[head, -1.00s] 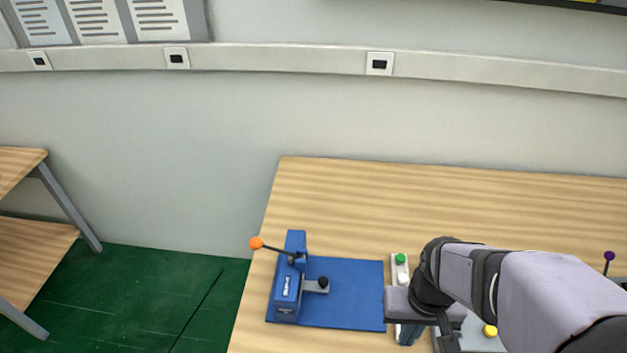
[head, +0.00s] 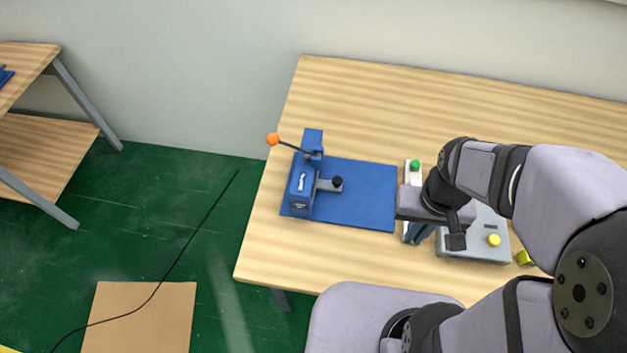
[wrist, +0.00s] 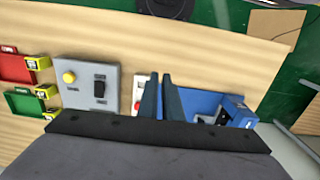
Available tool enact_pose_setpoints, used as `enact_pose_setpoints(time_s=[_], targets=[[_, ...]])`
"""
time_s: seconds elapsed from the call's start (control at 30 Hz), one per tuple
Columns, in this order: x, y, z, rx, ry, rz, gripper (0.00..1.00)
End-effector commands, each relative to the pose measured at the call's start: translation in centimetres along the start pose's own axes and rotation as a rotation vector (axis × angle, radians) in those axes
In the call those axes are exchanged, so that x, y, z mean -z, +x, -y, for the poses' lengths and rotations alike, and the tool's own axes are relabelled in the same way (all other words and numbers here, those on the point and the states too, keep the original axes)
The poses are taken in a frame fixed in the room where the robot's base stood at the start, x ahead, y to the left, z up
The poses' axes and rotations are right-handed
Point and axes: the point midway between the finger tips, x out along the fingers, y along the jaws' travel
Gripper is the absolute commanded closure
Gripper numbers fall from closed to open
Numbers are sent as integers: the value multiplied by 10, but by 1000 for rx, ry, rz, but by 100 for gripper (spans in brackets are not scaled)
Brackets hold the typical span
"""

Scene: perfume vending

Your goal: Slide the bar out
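The grey bar (head: 326,185) with a black knob sticks out from the side of a blue upright block (head: 304,188). The block stands at the left end of a flat blue plate (head: 365,200) and carries an orange-tipped lever. My gripper (head: 416,236) is to the right of the plate, apart from the bar and touching nothing that I can see. In the wrist view its two blue-grey fingers (wrist: 160,84) stand close together with nothing visible held between them. Whether they are fully shut is unclear. The blue fixture (wrist: 205,104) shows right of the fingers there, partly hidden.
A pale strip with a green button (head: 415,165) lies beside my gripper. A grey box with a yellow button (head: 493,240) is further right. The wrist view shows red (wrist: 14,68) and green (wrist: 22,103) trays at left. The back of the wooden table (head: 400,105) is clear.

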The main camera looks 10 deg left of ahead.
Motion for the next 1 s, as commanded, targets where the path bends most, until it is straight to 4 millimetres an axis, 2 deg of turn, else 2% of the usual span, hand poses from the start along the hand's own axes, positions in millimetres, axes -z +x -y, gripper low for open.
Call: enact_pose_setpoints(time_s=[0.03,0.13,0.27,0.37,0.5,0.7,0.9,1.0], targets=[[1,0,0,0,2,0,81],[7,1,3,0,17,0,58],[30,1,11,0,80,-1,58],[58,2,25,0,164,0,58],[105,6,56,0,319,1,58],[161,14,112,-1,549,2,58],[191,21,156,0,715,2,58],[197,23,168,0,762,2,58]])
